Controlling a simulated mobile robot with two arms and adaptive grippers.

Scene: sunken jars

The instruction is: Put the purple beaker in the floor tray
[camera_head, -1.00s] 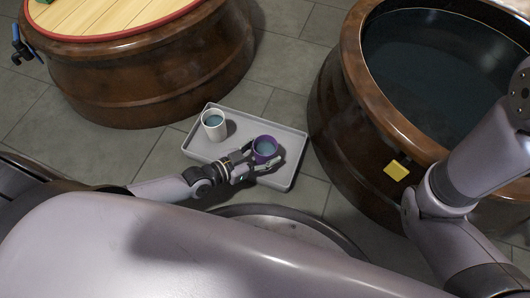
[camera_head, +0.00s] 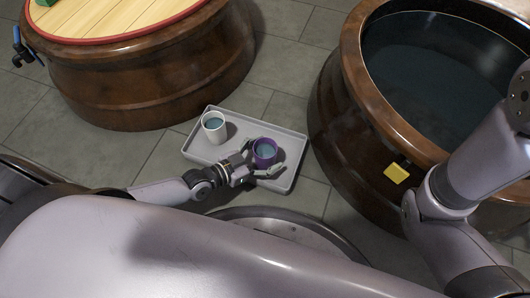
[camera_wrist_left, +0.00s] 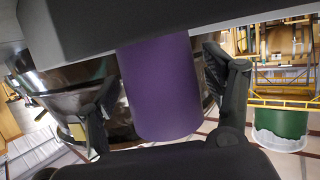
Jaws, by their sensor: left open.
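The purple beaker (camera_head: 265,152) stands upright in the right part of the grey floor tray (camera_head: 203,156), with bluish liquid showing inside it. In the left wrist view the beaker (camera_wrist_left: 160,88) fills the middle, between the two dark fingers. My left gripper (camera_head: 262,160) is open at the beaker's near side, with a finger on either side of it. In the wrist view both fingers look spread apart from its wall. My right gripper is out of view; only part of the right arm shows at the right.
A white cup (camera_head: 214,126) with bluish liquid stands in the tray's left part. A large brown tub (camera_head: 345,135) of dark water, with a yellow block (camera_head: 396,173) on its side, is to the right. Another covered tub (camera_head: 150,85) stands at the upper left.

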